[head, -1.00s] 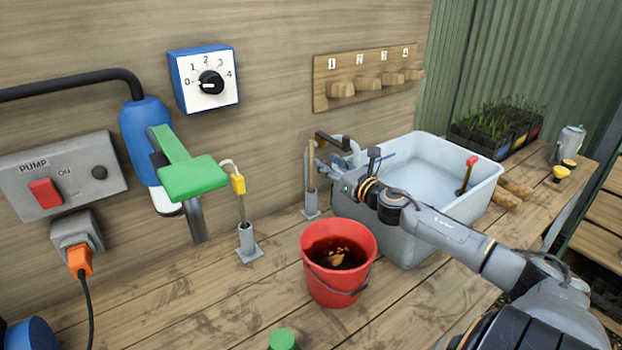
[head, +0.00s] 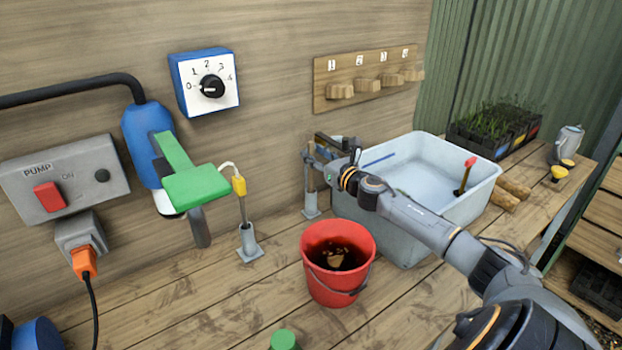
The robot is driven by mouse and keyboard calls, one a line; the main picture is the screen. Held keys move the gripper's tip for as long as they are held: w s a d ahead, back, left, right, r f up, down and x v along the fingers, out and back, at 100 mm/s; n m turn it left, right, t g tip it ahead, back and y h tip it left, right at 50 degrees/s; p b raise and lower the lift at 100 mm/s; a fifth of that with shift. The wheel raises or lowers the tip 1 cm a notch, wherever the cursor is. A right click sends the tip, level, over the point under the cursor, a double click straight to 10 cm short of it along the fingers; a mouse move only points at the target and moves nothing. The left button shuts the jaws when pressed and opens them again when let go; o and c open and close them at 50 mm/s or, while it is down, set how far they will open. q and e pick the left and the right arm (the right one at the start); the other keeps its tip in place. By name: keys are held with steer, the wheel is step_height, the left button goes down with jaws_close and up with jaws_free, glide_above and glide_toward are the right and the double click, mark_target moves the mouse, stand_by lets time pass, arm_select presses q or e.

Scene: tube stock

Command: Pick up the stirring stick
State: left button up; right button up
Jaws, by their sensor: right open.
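My left gripper is not in view.
The grey tub (head: 478,205) stands close behind my right arm. A red bucket (head: 338,280) with dark contents is in front of the stick. A yellow-tipped probe (head: 241,207) stands in another holder to the left.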

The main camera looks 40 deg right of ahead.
jaws_close()
